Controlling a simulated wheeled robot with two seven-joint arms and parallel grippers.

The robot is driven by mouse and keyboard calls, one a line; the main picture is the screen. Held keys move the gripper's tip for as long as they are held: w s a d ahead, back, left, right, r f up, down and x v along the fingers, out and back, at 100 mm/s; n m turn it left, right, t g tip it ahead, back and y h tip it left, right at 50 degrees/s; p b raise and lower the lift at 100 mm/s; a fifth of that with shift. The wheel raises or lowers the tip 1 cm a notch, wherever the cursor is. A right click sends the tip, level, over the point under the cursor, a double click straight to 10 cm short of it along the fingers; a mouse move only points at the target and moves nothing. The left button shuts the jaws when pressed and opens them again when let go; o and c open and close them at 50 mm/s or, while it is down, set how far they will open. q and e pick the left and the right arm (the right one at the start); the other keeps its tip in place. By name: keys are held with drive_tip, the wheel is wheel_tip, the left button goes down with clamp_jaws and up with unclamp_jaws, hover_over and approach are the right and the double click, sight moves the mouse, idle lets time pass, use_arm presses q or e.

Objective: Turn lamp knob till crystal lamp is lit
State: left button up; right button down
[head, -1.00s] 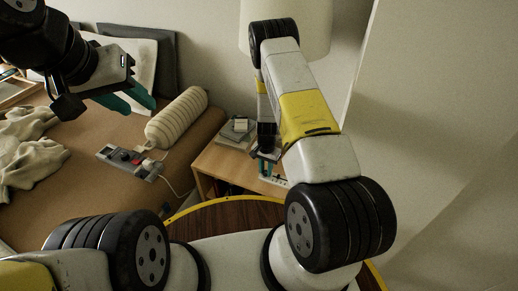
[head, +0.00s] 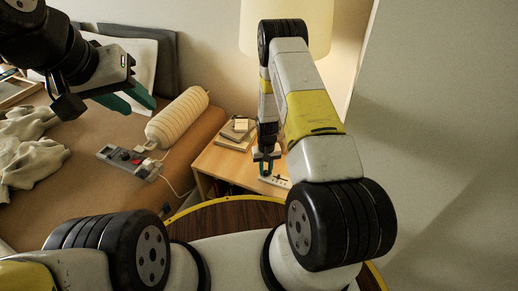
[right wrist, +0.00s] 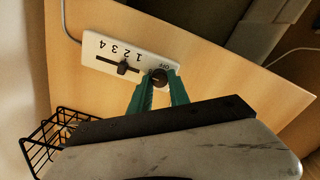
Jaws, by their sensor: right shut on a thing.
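The lamp's pale shade (head: 318,30) stands at the top of the head view and glows warm; my right arm covers part of it. A white control panel (right wrist: 108,50) lies on the bedside table, with a slider marked 1 to 4 and a dark round knob (right wrist: 160,77) by the word OFF. My right gripper (right wrist: 162,88) has its teal fingers on both sides of the knob, shut on it. In the head view my right gripper (head: 266,168) is at the panel (head: 279,181). My left gripper (head: 128,101) is open and empty above the bed.
The wooden bedside table (head: 212,160) holds a small stack of books (head: 236,134). A black wire basket (right wrist: 42,142) is at lower left in the wrist view. The bed holds a ribbed bolster (head: 178,118) and a grey switch box (head: 128,162).

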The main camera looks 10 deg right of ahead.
sight(265, 172)
idle(0.4)
drive_tip(key=c, duration=1.2)
unclamp_jaws()
drive_tip(key=shift+c, duration=0.2)
drive_tip(key=shift+r, duration=0.1)
wheel_tip(265, 172, up, 8)
drive_tip(key=shift+f, duration=0.15)
drive_tip(key=shift+s, duration=0.1)
